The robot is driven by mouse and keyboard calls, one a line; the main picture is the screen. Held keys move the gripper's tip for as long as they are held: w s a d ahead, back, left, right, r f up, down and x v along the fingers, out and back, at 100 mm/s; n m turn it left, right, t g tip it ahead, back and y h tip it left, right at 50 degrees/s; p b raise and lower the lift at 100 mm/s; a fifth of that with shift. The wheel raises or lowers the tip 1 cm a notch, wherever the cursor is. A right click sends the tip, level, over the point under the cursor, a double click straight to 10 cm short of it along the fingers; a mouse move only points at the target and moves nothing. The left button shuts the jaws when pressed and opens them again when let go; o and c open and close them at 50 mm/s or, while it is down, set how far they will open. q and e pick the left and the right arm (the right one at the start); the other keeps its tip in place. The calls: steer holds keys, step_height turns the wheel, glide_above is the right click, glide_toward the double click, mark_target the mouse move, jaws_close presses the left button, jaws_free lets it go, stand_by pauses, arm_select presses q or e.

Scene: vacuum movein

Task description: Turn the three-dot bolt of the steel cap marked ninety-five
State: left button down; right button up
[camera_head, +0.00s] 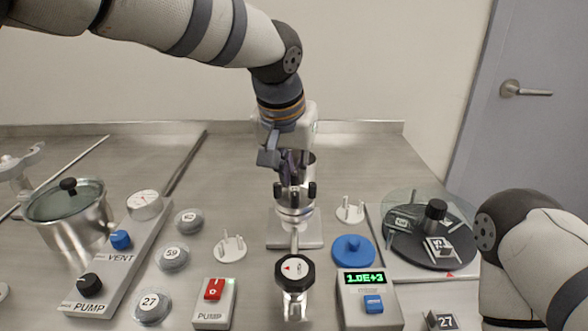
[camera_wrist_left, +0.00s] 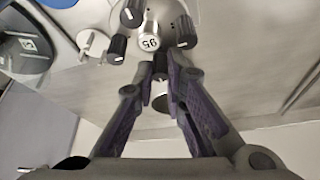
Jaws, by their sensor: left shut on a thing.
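The steel cap marked ninety-five (camera_wrist_left: 150,42) shows in the left wrist view with several black bolts around its rim. In the head view it sits atop a steel column in the middle of the table, with black bolts (camera_head: 312,190) showing. My left gripper (camera_head: 287,178) reaches the cap's far side from above. In the left wrist view the gripper (camera_wrist_left: 160,78) has its fingertips shut on a black bolt (camera_wrist_left: 160,66), which they partly hide. The dots on the bolts are too small to read. My right gripper is out of view.
A round clamp handle (camera_head: 295,272) stands in front of the column. A readout box (camera_head: 368,303), blue disc (camera_head: 353,251) and glass-covered plate (camera_head: 432,228) lie right.

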arm_select(q)
steer(key=m+h, duration=0.1)
steer(key=m, duration=0.3)
steer(key=shift+a+f+g, duration=0.1)
steer(key=shift+g, duration=0.3)
steer(key=shift+m+g+h, duration=0.4)
steer(key=shift+m+h, duration=0.2)
steer(key=shift+m, duration=1)
steer(key=shift+a, duration=0.1)
steer(key=c, duration=1.6)
jaws_free()
steer(key=shift+c, duration=0.2)
steer(key=shift+w, duration=0.1)
steer(key=v, duration=1.2)
